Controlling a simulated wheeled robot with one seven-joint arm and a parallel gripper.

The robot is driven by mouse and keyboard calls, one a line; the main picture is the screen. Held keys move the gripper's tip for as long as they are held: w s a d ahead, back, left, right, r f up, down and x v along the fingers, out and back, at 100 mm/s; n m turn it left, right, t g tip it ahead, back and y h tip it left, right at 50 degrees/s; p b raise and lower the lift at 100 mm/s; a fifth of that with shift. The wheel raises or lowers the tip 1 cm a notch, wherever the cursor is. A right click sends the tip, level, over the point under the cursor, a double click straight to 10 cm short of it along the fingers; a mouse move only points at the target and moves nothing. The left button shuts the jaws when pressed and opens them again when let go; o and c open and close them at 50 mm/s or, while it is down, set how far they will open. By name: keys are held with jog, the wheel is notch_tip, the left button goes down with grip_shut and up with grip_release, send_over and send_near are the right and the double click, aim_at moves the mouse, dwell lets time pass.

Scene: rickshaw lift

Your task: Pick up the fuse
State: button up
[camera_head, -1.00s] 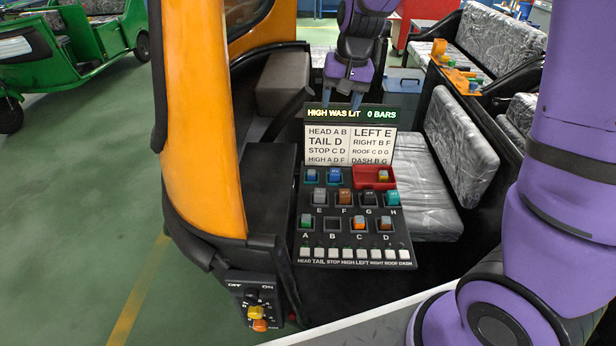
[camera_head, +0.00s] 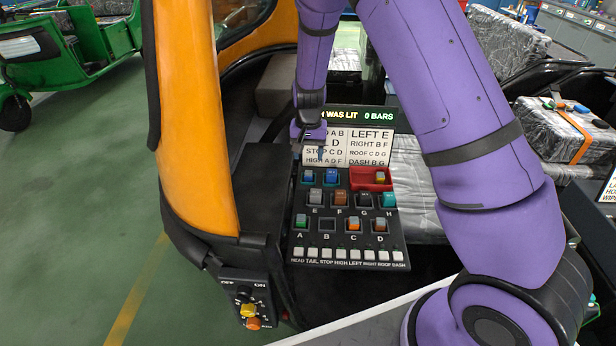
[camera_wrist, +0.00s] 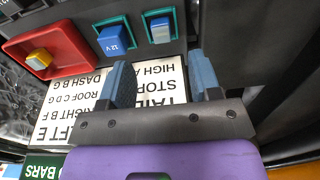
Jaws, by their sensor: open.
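Several fuses sit in the sloped black panel (camera_head: 293,240). A steel-blue fuse (camera_head: 309,175) and a brighter blue fuse (camera_head: 332,176) sit in teal-rimmed sockets at the top left; which fuse is meant is not shown. A yellow fuse (camera_head: 380,176) lies in a red tray (camera_head: 362,184). My gripper (camera_head: 308,152) is open and empty in front of the text board, above the two blue fuses. In the wrist view, my gripper (camera_wrist: 162,78) has the steel-blue fuse (camera_wrist: 160,29) beyond its fingers, the blue fuse (camera_wrist: 116,40) left of it, and the yellow fuse (camera_wrist: 40,59) farther left.
Lower sockets hold grey (camera_head: 315,197), brown (camera_head: 340,198), dark (camera_head: 364,200), teal (camera_head: 388,200), green (camera_head: 301,220) and orange (camera_head: 353,223) fuses; socket B (camera_head: 327,225) looks empty. The text board (camera_head: 370,148) stands behind the panel. An orange pillar (camera_head: 190,120) rises at left.

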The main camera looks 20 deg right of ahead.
aim_at(308, 173)
notch_tip(308, 173, down, 8)
jog(key=shift+r, duration=0.1)
jog(key=c, duration=1)
